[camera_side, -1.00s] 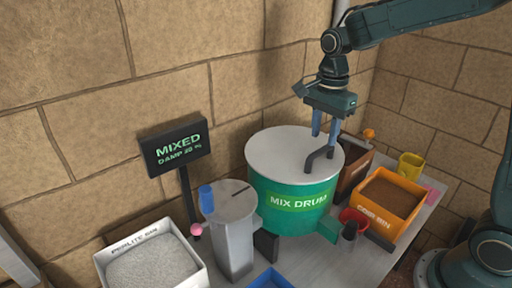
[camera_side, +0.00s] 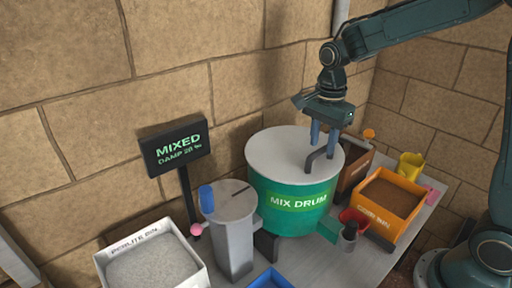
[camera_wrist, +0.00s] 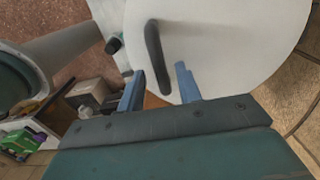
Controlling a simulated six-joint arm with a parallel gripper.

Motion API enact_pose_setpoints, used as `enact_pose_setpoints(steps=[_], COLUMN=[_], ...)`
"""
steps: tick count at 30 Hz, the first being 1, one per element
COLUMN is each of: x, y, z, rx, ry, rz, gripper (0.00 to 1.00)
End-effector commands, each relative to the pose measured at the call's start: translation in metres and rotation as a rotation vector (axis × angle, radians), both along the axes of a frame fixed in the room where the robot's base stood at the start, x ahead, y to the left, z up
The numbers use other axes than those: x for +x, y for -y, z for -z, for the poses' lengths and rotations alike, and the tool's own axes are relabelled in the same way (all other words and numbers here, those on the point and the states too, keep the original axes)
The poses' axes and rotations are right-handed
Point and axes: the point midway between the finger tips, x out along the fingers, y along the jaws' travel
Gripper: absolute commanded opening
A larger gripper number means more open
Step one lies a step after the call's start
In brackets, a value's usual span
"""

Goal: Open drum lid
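The green mix drum (camera_side: 275,212) stands on the table with its pale round lid (camera_side: 275,150) on top, lying flat. A dark bent handle (camera_side: 317,160) rises from the lid's right side. My gripper (camera_side: 323,149) points down just over the handle, its blue fingers apart. In the wrist view the lid (camera_wrist: 225,50) fills the upper right, and the handle (camera_wrist: 153,45) lies in line with the gap between the fingertips (camera_wrist: 160,70). I cannot tell whether a finger touches the handle.
A grey cylinder (camera_side: 232,240) with a blue cap and the MIXED sign (camera_side: 175,148) stand left of the drum. The perlite bin (camera_side: 155,270) is front left. The orange coir bin (camera_side: 390,200) and a red cup (camera_side: 354,217) are right. A wall is close behind.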

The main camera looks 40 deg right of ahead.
Motion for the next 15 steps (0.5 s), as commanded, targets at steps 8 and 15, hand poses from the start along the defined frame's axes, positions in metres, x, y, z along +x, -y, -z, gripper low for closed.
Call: enact_pose_setpoints(steps=[8,15], x=[0.0,0.0], y=[0.0,0.0], z=[0.015,0.024], rx=[0.0,0.0], ry=[-0.003,-0.001], rz=[0.0,0.0], gripper=[0.35,0.35])
